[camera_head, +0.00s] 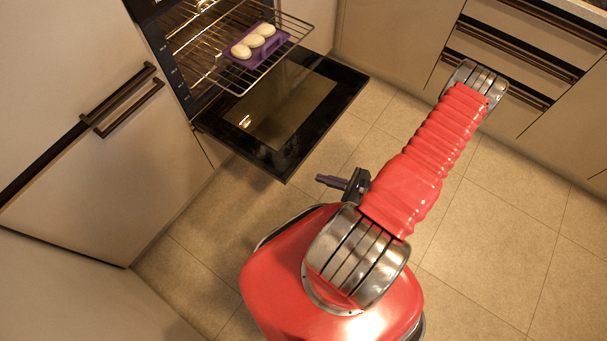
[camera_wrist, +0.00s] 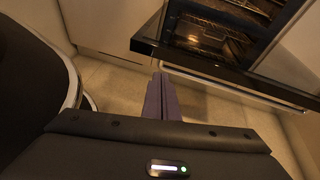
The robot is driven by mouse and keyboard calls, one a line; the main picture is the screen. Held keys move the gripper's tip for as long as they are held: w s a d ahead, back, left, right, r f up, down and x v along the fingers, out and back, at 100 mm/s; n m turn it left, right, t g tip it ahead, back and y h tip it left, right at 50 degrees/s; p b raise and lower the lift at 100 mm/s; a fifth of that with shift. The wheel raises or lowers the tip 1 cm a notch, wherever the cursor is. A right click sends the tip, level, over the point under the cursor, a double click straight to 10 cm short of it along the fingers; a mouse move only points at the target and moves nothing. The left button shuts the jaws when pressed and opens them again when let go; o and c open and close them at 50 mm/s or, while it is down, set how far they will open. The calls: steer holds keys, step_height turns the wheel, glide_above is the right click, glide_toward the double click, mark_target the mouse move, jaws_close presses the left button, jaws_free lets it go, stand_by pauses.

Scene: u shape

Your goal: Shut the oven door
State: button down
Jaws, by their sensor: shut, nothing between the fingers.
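The oven door (camera_head: 292,113) is folded down open, with its dark glass panel facing up, in front of the lit oven (camera_head: 188,32). In the wrist view the door (camera_wrist: 208,66) crosses the upper part, and its long bar handle (camera_wrist: 240,87) runs along the near edge.
A wire rack (camera_head: 243,88) sticks out of the oven above the door, bearing a purple tray (camera_head: 268,55) with three pale rolls (camera_head: 253,41). Cabinets with a dark handle (camera_head: 122,107) stand left, and drawers (camera_head: 513,50) stand right. Tiled floor (camera_head: 520,230) is clear at the right.

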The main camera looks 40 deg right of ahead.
steer(key=f, duration=0.1)
steer(key=s+f+m+h, duration=0.1)
steer(key=s+f+m, duration=0.1)
steer(key=f, duration=0.1)
steer(key=shift+a+t+h, duration=0.3)
steer(key=shift+a+h, duration=0.05)
steer(key=shift+h, duration=0.05)
steer(key=shift+w, duration=0.15)
steer(key=w+a, duration=0.3)
steer(key=w, duration=0.5)
steer(key=shift+w+r, duration=0.25)
steer(key=shift+w, duration=0.1)
stand_by(0.5)
steer(key=shift+a+r, duration=0.1)
steer(key=shift+r, duration=0.05)
